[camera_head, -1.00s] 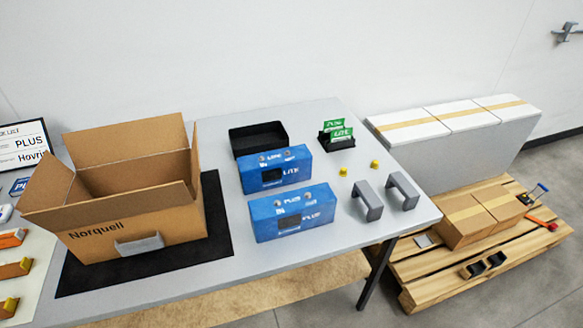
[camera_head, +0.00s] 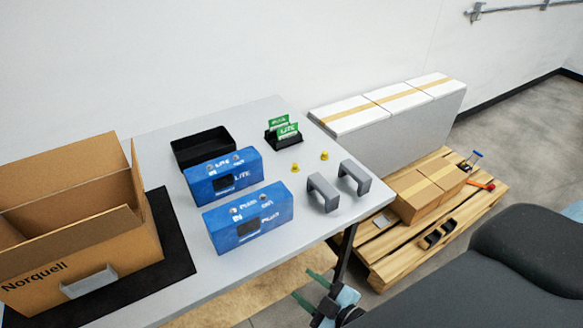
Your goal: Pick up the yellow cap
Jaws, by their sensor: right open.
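Two small yellow caps lie on the table near its right side. One yellow cap (camera_head: 295,167) is nearer the blue boxes, and the other yellow cap (camera_head: 324,156) is a little farther right and back. Both are free of any gripper. My right gripper (camera_head: 318,290) shows at the bottom, with green fingers apart and nothing visible between them. It is beyond the table's front edge, well away from the caps. My dark right arm fills the lower right corner. My left gripper is not in view.
Two grey handles (camera_head: 322,192) stand in front of the caps. Blue boxes marked LITE (camera_head: 223,175) and PLUS (camera_head: 248,217) stand left of them. A black holder with green cards (camera_head: 283,138) is behind. An open carton (camera_head: 75,240) is at left. A pallet (camera_head: 385,247) is beyond the table.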

